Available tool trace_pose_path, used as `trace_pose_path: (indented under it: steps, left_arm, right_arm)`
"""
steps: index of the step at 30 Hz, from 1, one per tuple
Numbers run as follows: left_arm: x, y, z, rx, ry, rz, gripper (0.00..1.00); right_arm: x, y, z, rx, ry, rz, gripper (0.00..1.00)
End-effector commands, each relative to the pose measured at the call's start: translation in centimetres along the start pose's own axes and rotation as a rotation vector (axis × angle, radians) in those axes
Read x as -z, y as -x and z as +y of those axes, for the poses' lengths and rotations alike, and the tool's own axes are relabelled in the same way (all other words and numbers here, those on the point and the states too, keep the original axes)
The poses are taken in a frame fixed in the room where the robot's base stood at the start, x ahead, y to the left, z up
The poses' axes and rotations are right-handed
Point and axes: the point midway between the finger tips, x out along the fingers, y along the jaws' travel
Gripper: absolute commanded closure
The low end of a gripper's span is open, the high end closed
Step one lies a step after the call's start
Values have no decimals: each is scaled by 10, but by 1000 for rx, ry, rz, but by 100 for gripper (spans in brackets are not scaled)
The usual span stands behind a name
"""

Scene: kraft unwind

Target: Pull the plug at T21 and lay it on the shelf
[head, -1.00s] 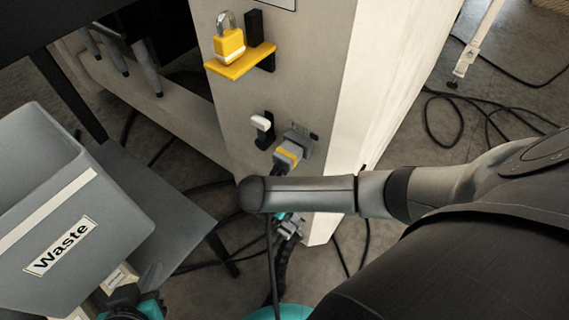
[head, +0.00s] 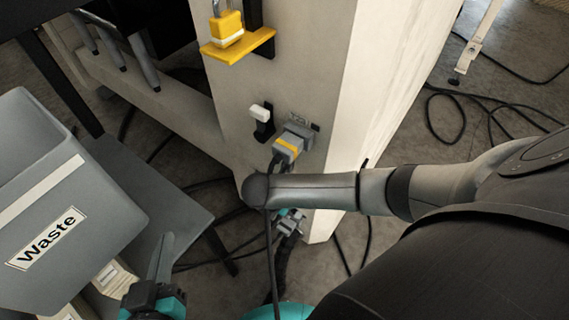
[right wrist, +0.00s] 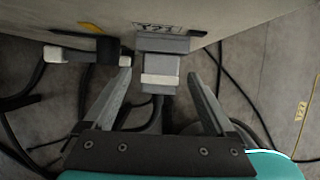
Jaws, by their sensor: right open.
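The plug at T21 (head: 288,147) is grey with a yellow band and sits in a socket on the pale cabinet's front, its dark cable hanging down. In the right wrist view, the plug (right wrist: 160,72) is under the T21 label (right wrist: 157,27). My right gripper (right wrist: 159,78) is open, one finger on each side of the plug with gaps, not gripping it. In the head view my right forearm largely hides that gripper. A small yellow shelf (head: 218,53) is above the plug and bears a yellow padlock. My left gripper (head: 160,255) is at lower left; its finger gap cannot be made out.
A white-and-black switch (head: 260,114) is just left of the plug; it also shows in the right wrist view (right wrist: 57,54). A grey Waste bin (head: 40,190) stands at left by a grey tabletop (head: 135,200). Loose cables (head: 445,120) lie on the floor.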

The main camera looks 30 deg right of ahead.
Motion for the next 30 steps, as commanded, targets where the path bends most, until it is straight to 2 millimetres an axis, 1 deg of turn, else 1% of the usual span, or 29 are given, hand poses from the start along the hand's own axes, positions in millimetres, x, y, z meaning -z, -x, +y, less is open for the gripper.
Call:
trace_pose_path:
  steps: [8,30]
  left_arm:
    - [0,0,0,-1,1,3,100]
    - [0,0,0,-1,0,1,100]
  right_arm:
    - [0,0,0,0,0,0,10]
    - [0,0,0,1,0,0,93]
